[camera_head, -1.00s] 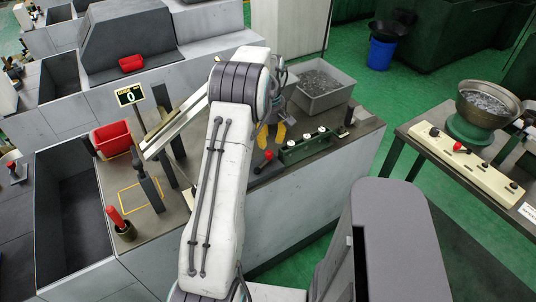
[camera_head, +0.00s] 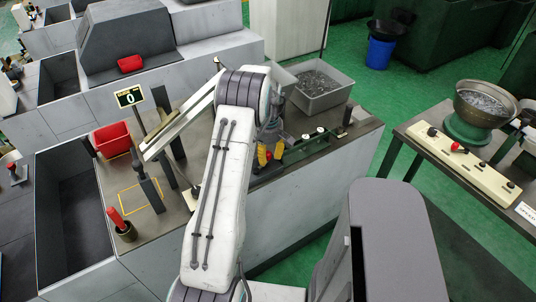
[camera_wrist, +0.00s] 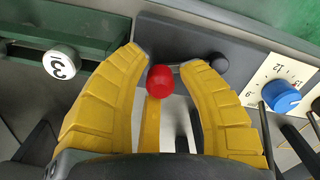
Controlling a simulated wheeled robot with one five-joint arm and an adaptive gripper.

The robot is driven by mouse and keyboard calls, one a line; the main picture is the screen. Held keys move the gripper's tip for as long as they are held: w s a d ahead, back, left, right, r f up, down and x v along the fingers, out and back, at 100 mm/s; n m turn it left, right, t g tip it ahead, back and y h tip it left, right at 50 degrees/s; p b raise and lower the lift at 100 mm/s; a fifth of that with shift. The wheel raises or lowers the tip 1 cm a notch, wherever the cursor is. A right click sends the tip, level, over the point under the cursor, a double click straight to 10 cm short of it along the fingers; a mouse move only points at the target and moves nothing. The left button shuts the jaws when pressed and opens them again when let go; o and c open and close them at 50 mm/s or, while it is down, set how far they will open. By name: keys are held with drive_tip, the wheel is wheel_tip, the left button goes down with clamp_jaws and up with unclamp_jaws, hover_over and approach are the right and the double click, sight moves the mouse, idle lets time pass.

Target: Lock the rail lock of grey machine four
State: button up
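A lever with a red ball knob (camera_wrist: 160,80) stands on the grey machine's bench, and the knob also shows in the head view (camera_head: 268,155). I cannot tell from its position whether the rail lock is locked. My gripper (camera_wrist: 166,62), with its yellow fingers, is open around the red knob, one finger on each side. The right finger comes very close to the knob; I cannot tell whether it touches. In the head view my gripper (camera_head: 271,151) is low over the bench beside the green rail (camera_head: 305,147).
A white numbered knob (camera_wrist: 62,62) sits on the green rail at left. A black ball knob (camera_wrist: 219,63) stands beyond the right finger, and a blue dial (camera_wrist: 281,96) is farther right. A grey parts bin (camera_head: 323,92) and a red bin (camera_head: 112,139) stand on the bench.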

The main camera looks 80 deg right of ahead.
sight(274, 167)
idle(0.3)
clamp_jaws()
drive_tip(key=shift+a+f, duration=0.1)
drive_tip(key=shift+s+a+f+m+b, duration=0.1)
drive_tip(key=shift+s+a+m+b, duration=0.15)
drive_tip(key=shift+m+b, duration=0.3)
drive_tip(key=shift+s+a+m+b, duration=0.1)
drive_tip(key=shift+s+m+b, duration=0.2)
drive_tip(key=shift+m, duration=0.35)
drive_tip(key=shift+s+a+m+b, duration=0.25)
drive_tip(key=shift+a+m+b, duration=0.15)
drive_tip(key=shift+m, duration=0.45)
drive_tip(key=shift+s+a+m+b, duration=0.25)
drive_tip(key=shift+a+m+b, duration=0.15)
drive_tip(key=shift+m, duration=0.45)
unclamp_jaws()
